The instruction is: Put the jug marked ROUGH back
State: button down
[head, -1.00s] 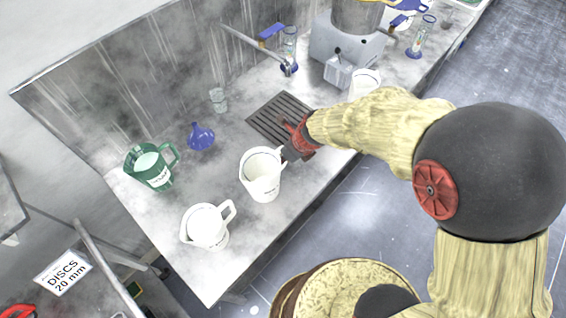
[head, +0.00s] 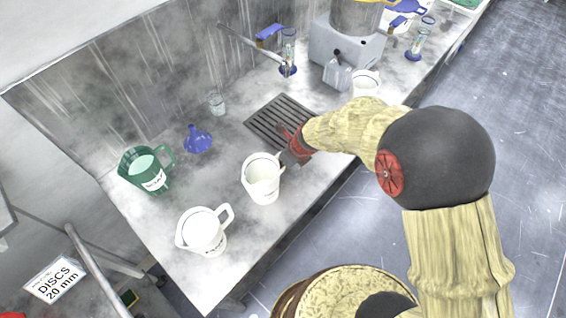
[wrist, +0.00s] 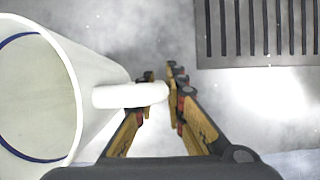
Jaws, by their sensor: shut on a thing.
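A white jug (head: 262,183) is at the front of the grey bench (head: 150,225), roughly upright, with its handle toward my gripper. My gripper (head: 287,157) is shut on that handle. In the wrist view the jug (wrist: 85,75) fills the left side, with a blue line inside its rim, and its handle reaches my fingers (wrist: 160,82). The head view does not show whether its base touches the bench. A second white jug (head: 203,232) stands nearer the corner, and a green jug (head: 147,170) stands farther back. Their markings are too small to read.
A slotted drain (head: 279,122) lies just beyond my gripper. A blue funnel (head: 198,140), a small glass (head: 216,103) and a tap (head: 252,45) are toward the wall. Another white vessel (head: 365,82) and a grey machine (head: 345,50) stand farther along the bench.

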jog(key=shift+f, duration=0.2)
jog(key=c, duration=1.8)
grip_release()
jog(key=shift+c, duration=0.2)
jog(key=shift+d+r, duration=0.1)
jog(key=shift+r, duration=0.45)
jog(key=p+v, duration=0.3)
jog(key=v, duration=0.8)
jog(key=shift+r, duration=0.15)
jog(key=s+d+r+n, duration=0.35)
jog(key=r+n, duration=0.35)
jog(key=r, duration=0.3)
jog(key=s+d+r+n+t+h, duration=0.2)
jog(key=s+d+r+n+h, duration=0.1)
jog(key=s+d+r+n, duration=1)
jog(key=s+n, duration=0.2)
jog(key=n, duration=0.4)
jog(key=shift+s+d+r+t, duration=0.3)
jog(key=shift+s+d+r, duration=0.05)
jog(key=shift+d, duration=0.05)
